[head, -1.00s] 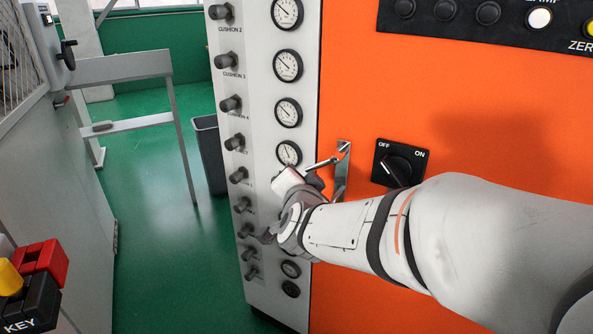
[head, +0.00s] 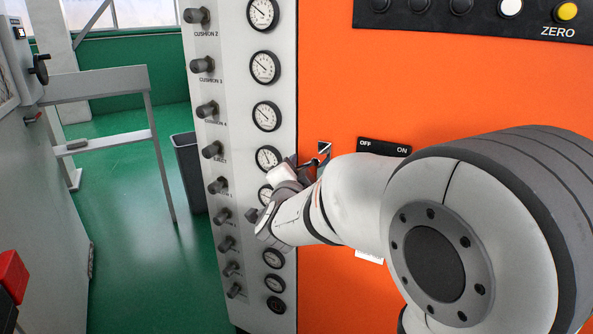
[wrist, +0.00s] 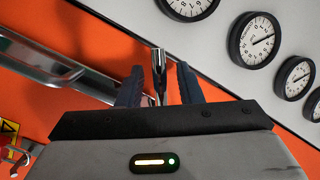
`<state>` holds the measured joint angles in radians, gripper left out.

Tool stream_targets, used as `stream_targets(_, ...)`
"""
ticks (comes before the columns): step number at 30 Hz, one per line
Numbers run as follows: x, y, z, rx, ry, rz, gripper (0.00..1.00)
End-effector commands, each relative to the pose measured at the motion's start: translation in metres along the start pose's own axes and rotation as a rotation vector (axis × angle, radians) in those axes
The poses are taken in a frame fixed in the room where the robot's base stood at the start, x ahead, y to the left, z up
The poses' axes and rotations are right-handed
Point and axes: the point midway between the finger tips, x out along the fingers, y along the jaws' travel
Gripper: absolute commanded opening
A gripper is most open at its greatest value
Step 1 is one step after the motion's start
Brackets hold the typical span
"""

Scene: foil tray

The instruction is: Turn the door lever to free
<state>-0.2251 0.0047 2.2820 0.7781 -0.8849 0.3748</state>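The door lever is chrome, on a metal plate (head: 323,148) near the left edge of the orange door. In the head view my arm and gripper (head: 300,167) cover most of it. In the wrist view the lever (wrist: 159,68) stands between the two dark fingers of my gripper (wrist: 160,84). Orange shows on both sides of it, so the fingers are open around the lever and look apart from it. The long plate (wrist: 60,72) runs off to the left there. Which way the lever is turned is hard to tell in the head view.
A white panel with gauges (head: 265,67) and knobs (head: 206,110) stands just left of the lever. An OFF/ON switch plate (head: 384,147) is right of it, partly behind my arm. A dark bin (head: 188,170) and a grey stand (head: 110,84) are at left; green floor between is clear.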

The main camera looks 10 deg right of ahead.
Motion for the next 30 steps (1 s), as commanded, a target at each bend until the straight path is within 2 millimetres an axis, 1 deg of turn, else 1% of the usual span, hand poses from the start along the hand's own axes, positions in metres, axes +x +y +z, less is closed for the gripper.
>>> stream_targets(7, 0.0012, -0.0003, 0.0000, 0.000, -0.001, 0.000, 0.33)
stream_targets(8, 0.0012, -0.0004, 0.0000, 0.000, -0.001, 0.000, 0.31)
stream_targets(19, 0.0008, -0.0006, 0.0004, 0.000, -0.001, -0.001, 0.01)
stream_targets(29, 0.0007, -0.0008, 0.0006, 0.000, -0.002, -0.001, 0.00)
stream_targets(30, 0.0032, 0.0038, -0.0057, -0.001, 0.002, 0.001, 0.00)
